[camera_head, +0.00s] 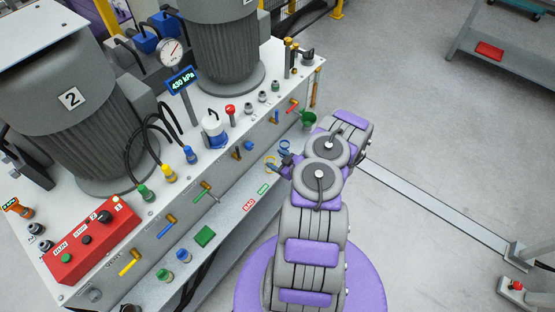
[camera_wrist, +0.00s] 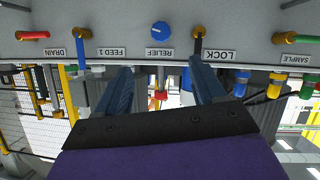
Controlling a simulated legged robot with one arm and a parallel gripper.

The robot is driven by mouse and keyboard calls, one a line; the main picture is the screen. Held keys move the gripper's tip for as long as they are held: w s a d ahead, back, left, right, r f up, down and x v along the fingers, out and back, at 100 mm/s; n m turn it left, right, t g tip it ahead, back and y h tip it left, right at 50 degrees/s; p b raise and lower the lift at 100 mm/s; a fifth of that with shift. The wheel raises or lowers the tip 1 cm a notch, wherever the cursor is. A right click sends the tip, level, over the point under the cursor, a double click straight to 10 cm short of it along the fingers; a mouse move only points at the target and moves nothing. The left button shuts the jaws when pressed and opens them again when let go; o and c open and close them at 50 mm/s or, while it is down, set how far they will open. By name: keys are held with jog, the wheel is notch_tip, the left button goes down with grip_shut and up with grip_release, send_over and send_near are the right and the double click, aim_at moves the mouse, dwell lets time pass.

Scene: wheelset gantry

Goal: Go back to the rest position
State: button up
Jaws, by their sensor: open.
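My gripper (camera_head: 284,160) is at the front panel of the white machine (camera_head: 225,178) in the head view, at the end of my purple and grey arm. In the wrist view, my gripper (camera_wrist: 160,66) shows two dark blue fingers spread apart with nothing held between them. A round blue knob (camera_wrist: 160,31) labelled RELIEF sits on the panel, in line with the gap between the fingers. The right finger is near the brass LOCK fitting (camera_wrist: 198,32); whether they touch cannot be told.
Panel handles include a red DRAIN one (camera_wrist: 33,35), a blue FEED 1 one (camera_wrist: 81,42) and a green SAMPLE one (camera_wrist: 306,38). The gauge display (camera_head: 181,81) reads 430 kPa. A red control box (camera_head: 92,243) stands front left. Grey floor (camera_head: 420,120) is open on the right.

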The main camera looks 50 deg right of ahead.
dwell(0.5)
jog(key=w+a+r+n+g+b, duration=0.15)
jog(key=w+r+g, duration=0.25)
jog(key=w+r, duration=0.6)
jog(key=s+a+r+m+g+h+b, duration=0.15)
jog(key=a+r+g, duration=0.25)
jog(key=a+r, duration=0.85)
jog(key=s+a+r+g, duration=0.4)
jog(key=s+a+r, duration=0.6)
jog(key=s+r, duration=0.15)
jog(key=s+a+r+g, duration=0.1)
jog(key=s+a, duration=0.3)
jog(key=s, duration=0.3)
jog(key=s+a+r+m+g+y+b, duration=0.1)
jog(key=s+a, duration=0.3)
jog(key=s, duration=0.4)
jog(key=s+a+r+m+g, duration=0.1)
jog(key=s+a+r, duration=0.2)
jog(key=s, duration=0.5)
jog(key=shift+a+r+y+b, duration=0.2)
jog(key=shift+a+y+b, duration=0.2)
jog(key=shift+a, duration=0.2)
dwell(0.8)
